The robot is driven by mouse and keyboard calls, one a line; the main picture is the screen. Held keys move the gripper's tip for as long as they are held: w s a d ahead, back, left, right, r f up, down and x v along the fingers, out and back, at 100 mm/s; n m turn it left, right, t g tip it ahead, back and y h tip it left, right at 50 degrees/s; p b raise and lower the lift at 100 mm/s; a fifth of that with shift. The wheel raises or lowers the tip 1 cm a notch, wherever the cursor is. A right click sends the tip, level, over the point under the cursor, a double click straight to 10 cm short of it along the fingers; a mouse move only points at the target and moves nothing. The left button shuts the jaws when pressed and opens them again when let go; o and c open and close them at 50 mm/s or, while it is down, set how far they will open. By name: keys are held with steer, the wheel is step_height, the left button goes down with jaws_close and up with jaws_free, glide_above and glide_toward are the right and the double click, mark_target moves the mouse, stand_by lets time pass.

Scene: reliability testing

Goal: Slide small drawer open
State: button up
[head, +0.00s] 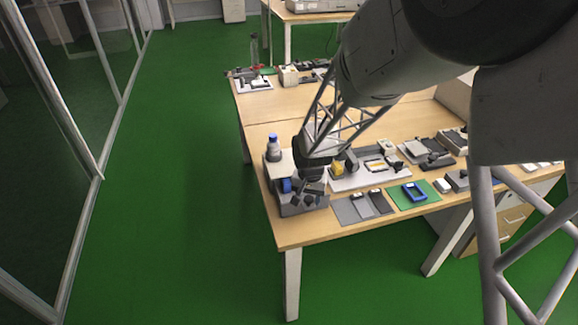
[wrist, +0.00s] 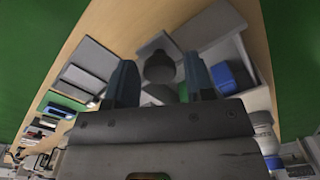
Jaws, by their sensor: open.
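A small grey drawer unit (head: 290,209) stands at the near left corner of the table, and my gripper (head: 313,193) is low over its right side. In the wrist view, my gripper (wrist: 160,75) is open, its two fingers apart. A dark rounded knob-like part (wrist: 159,66) shows between the fingertips; I cannot tell whether they touch it. A light grey box with an open compartment (wrist: 262,62) holding a blue object (wrist: 230,77) lies to the right of the fingers. My gripper hides part of the unit, so how far the drawer is out cannot be seen.
A bottle with a blue cap (head: 273,149) stands behind the unit. Grey plates (head: 352,210), a green mat (head: 428,194) with a blue frame (head: 414,192), and a white tray (head: 345,181) with a yellow part lie to the right. The table's edge is close to the unit.

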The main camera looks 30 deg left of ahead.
steer(key=shift+r, duration=0.15)
steer(key=shift+r, duration=2.35)
steer(key=shift+w+d+r, duration=0.1)
steer(key=shift+d+r, duration=0.25)
steer(key=shift+d, duration=0.05)
steer(key=s+d+r, duration=0.1)
steer(key=d+r, duration=0.4)
steer(key=d, duration=0.3)
steer(key=s+d+r+m+t, duration=0.1)
steer(key=s+d+r, duration=0.1)
steer(key=d+r, duration=0.55)
steer(key=s+d+r, duration=0.1)
steer(key=d+r, duration=0.3)
steer(key=d, duration=0.5)
steer(key=s+d+r+m, duration=0.1)
steer(key=s+d+r, duration=0.2)
steer(key=s+d, duration=0.7)
steer(key=s+d+r+m+t, duration=0.1)
steer(key=s+d+r, duration=0.1)
steer(key=s+d, duration=0.8)
steer(key=shift+d+r+t, duration=0.3)
steer(key=shift+r, duration=0.1)
